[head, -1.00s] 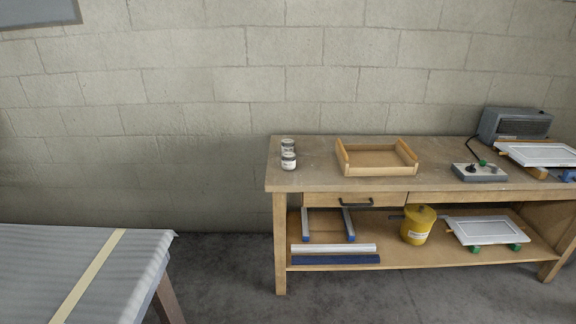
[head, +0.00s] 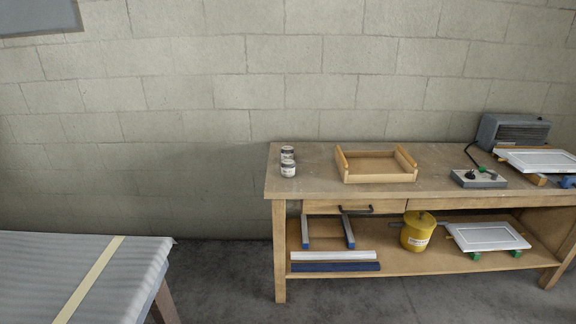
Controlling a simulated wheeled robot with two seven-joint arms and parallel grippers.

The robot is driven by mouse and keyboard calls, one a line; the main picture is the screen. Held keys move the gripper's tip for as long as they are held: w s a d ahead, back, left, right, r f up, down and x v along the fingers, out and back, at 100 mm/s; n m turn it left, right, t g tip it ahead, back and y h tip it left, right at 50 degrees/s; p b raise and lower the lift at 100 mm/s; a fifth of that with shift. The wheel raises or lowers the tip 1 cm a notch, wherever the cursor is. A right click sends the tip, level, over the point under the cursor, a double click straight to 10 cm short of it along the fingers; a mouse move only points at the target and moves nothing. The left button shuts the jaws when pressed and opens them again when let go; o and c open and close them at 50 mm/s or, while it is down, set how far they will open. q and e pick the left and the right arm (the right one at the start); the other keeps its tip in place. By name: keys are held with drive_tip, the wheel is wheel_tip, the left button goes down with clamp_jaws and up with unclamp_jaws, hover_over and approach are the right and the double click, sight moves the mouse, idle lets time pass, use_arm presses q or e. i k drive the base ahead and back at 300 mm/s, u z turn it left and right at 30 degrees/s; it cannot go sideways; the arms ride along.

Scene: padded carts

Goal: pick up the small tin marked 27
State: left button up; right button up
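Two small tins with dark lids and white labels stand on the left end of the wooden workbench (head: 310,190) in the head view. The front tin (head: 288,170) partly hides the back tin (head: 287,152). Their label markings are too small to read, so I cannot tell which is marked 27. Neither of my grippers is in view.
An open wooden tray (head: 380,178) sits right of the tins. A grey control box (head: 479,179), a grey heater (head: 513,132) and a white panel (head: 545,161) are farther right. A covered padded cart (head: 40,275) stands at left.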

sight(287, 164)
drive_tip(key=z, duration=0.25)
drive_tip(key=i, duration=1.55)
drive_tip(key=u, duration=0.2)
